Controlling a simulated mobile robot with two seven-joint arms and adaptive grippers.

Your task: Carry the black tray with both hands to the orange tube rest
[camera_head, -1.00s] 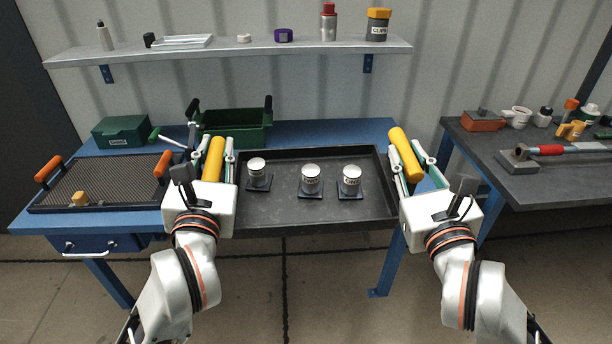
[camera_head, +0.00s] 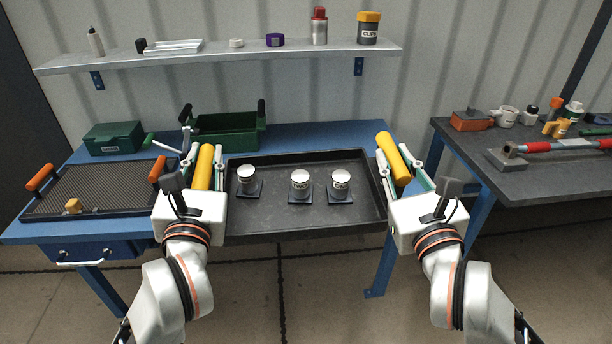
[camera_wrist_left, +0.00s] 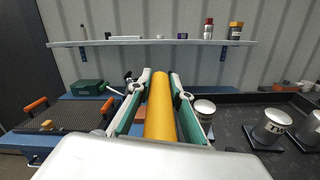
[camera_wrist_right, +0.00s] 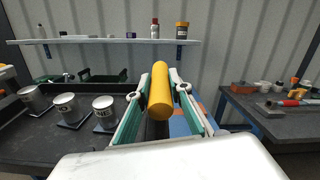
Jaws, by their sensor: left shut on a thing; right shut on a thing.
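The black tray (camera_head: 270,222) is level in the middle of the head view, over the front of the blue bench. It carries three white-topped cylinders, each on a dark square base. My left gripper (camera_head: 207,158) is shut on the tray's left yellow handle (camera_wrist_left: 159,105). My right gripper (camera_head: 402,160) is shut on its right yellow handle (camera_wrist_right: 160,92). I cannot tell for sure which thing is the orange tube rest. An orange block (camera_wrist_left: 140,114) shows partly behind the left handle in the left wrist view.
A mesh tray (camera_head: 105,187) with orange handles, a green box (camera_head: 113,139) and a green crate (camera_head: 228,140) stand on the blue bench (camera_head: 300,138). A dark side table (camera_head: 520,180) at right holds a red-and-silver tube (camera_head: 560,146) and cups. A shelf (camera_head: 220,56) runs above.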

